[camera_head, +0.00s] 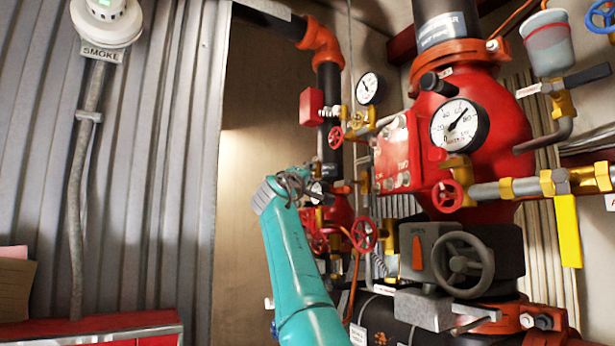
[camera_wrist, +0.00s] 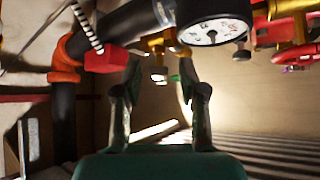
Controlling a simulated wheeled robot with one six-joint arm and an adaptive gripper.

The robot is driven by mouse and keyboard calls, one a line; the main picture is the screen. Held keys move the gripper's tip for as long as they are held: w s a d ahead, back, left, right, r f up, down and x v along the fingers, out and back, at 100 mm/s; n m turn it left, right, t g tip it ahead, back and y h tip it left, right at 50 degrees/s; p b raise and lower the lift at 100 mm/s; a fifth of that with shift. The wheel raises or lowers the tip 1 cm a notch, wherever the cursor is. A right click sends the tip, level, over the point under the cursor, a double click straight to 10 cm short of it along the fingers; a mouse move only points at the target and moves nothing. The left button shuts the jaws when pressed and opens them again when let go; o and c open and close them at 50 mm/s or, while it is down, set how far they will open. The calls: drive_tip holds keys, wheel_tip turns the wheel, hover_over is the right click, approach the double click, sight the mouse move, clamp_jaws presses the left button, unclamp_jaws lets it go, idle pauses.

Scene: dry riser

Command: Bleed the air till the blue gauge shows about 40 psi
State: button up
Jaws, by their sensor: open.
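My gripper (camera_head: 300,183) is at the red and black pipework left of the big red valve body. In the wrist view my gripper (camera_wrist: 160,78) has its two fingers apart, with nothing held between them. A brass fitting (camera_wrist: 157,48) on the dark pipe shows just beyond the fingertips. A white-faced gauge (camera_wrist: 207,33) is right of it, seen upside down, its reading too small to tell. In the head view a large gauge (camera_head: 460,125) has its needle pointing up and right. A smaller gauge (camera_head: 369,88) stands to its left. I cannot make out blue on any gauge.
Red handwheels (camera_head: 364,234) and a grey handwheel (camera_head: 466,263) stick out right of my arm. A yellow lever (camera_head: 568,230) hangs at the right. A corrugated metal wall (camera_head: 150,170) with a smoke detector (camera_head: 105,20) is at the left. The bare wall strip (camera_head: 245,130) is clear.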

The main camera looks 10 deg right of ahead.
drive_tip(key=shift+w, duration=0.1)
clamp_jaws()
drive_tip(key=shift+d+r, duration=0.1)
drive_tip(key=shift+s+r+n+g+y, duration=0.2)
drive_tip(key=shift+r+n+g+y, duration=0.3)
drive_tip(key=shift+n+y, duration=0.5)
drive_tip(key=shift+s+r+n+g+y, duration=0.15)
drive_tip(key=shift+r+n+g+y, duration=0.4)
drive_tip(key=shift+n, duration=0.85)
drive_tip(key=shift+f, duration=0.1)
unclamp_jaws()
